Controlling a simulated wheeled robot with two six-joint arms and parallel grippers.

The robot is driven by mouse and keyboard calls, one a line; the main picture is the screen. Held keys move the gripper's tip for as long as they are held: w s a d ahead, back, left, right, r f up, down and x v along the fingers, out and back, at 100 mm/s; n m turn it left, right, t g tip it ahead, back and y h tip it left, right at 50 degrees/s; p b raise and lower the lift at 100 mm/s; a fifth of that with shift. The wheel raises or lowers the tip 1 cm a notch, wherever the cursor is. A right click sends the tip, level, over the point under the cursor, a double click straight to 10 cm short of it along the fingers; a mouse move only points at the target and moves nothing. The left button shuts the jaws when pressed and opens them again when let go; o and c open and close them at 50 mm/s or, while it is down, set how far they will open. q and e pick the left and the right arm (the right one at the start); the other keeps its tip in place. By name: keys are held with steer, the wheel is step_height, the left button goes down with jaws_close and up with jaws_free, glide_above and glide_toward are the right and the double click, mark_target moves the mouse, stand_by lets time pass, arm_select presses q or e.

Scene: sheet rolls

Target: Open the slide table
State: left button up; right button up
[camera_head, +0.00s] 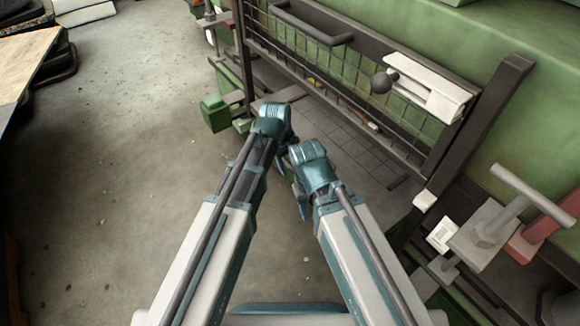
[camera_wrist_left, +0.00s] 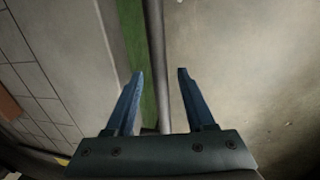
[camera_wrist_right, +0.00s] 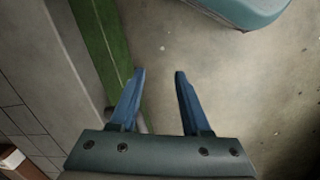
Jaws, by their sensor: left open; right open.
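The slide table is most likely the framed section of the green machine in the head view, with a dark mesh panel (camera_head: 345,85) and a dark bar handle (camera_head: 312,27) along its top; I cannot tell for certain which part slides. My left gripper (camera_wrist_left: 160,73) is open with blue fingers, and nothing is clearly held. A thin grey rail (camera_wrist_left: 158,55) and a green strip (camera_wrist_left: 133,40) show behind its fingers. My right gripper (camera_wrist_right: 158,74) is also open and empty, with a green beam (camera_wrist_right: 105,45) to its left. In the head view both grippers are in front of the mesh, away from the handle, fingers largely hidden.
A grey T-shaped part (camera_head: 490,220) stands at the right. A green block (camera_head: 215,113) lies left of my grippers. The concrete floor (camera_head: 120,160) at left is clear.

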arm_select(q)
jaws_close()
stand_by(1.4)
